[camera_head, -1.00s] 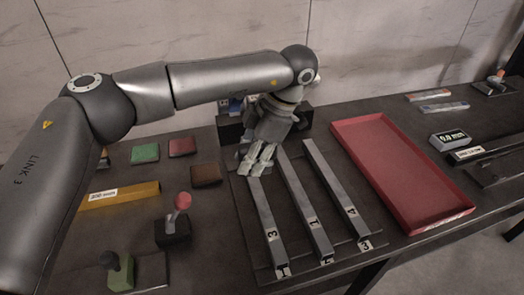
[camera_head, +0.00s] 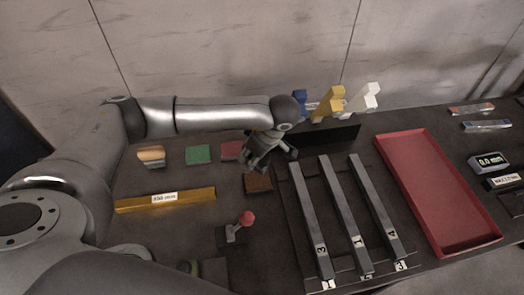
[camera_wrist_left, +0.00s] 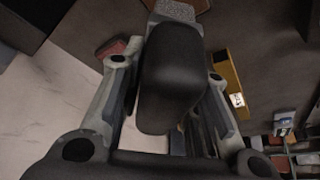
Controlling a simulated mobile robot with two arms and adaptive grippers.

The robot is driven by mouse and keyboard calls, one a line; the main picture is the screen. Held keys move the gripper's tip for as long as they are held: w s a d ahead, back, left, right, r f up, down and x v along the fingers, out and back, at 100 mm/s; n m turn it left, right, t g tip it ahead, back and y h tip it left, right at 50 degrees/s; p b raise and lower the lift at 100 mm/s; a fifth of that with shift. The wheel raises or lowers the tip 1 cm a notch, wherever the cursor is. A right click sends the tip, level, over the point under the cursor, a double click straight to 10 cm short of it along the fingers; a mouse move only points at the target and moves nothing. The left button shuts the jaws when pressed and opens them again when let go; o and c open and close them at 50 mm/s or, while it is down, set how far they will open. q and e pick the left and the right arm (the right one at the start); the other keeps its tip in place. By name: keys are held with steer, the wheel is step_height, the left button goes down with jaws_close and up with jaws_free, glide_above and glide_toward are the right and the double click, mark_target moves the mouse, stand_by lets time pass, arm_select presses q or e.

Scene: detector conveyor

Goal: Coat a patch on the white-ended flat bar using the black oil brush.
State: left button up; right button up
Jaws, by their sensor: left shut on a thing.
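My left gripper (camera_head: 268,158) is shut on the black oil brush and holds it above the table, left of the bars' far ends. The left wrist view shows the black brush handle (camera_wrist_left: 170,80) between the fingers, with a grey speckled end at the top edge. Three long dark grey bars lie side by side on a rack: the left bar (camera_head: 311,220) is marked 3, the middle bar (camera_head: 346,215) 1 and the right bar (camera_head: 376,210) 4. I cannot tell which is the white-ended one. My right gripper is not in view.
Blue (camera_head: 299,103), yellow (camera_head: 329,101) and white (camera_head: 363,100) handles stand behind a black holder (camera_head: 330,138). A red tray (camera_head: 432,190) lies right of the bars. A yellow bar (camera_head: 190,196), coloured pads and a red-knobbed lever (camera_head: 246,220) are on the left.

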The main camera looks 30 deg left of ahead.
arm_select(q)
steer(key=shift+d+f+b, duration=0.2)
steer(key=shift+f+b, duration=0.1)
steer(key=shift+f, duration=0.3)
step_height(320, 180, down, 4)
steer(key=shift+a+r+b, duration=0.1)
steer(key=shift+r+b, duration=0.1)
steer(key=shift+b, duration=0.75)
steer(key=shift+f, duration=0.45)
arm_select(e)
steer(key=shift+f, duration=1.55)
arm_select(q)
steer(key=shift+f+b, duration=0.2)
steer(key=shift+b, duration=0.15)
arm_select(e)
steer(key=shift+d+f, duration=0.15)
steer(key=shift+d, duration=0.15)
arm_select(q)
steer(key=shift+f, duration=0.3)
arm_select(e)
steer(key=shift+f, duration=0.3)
arm_select(q)
steer(key=shift+s+f+b, duration=0.1)
steer(key=shift+b, duration=0.4)
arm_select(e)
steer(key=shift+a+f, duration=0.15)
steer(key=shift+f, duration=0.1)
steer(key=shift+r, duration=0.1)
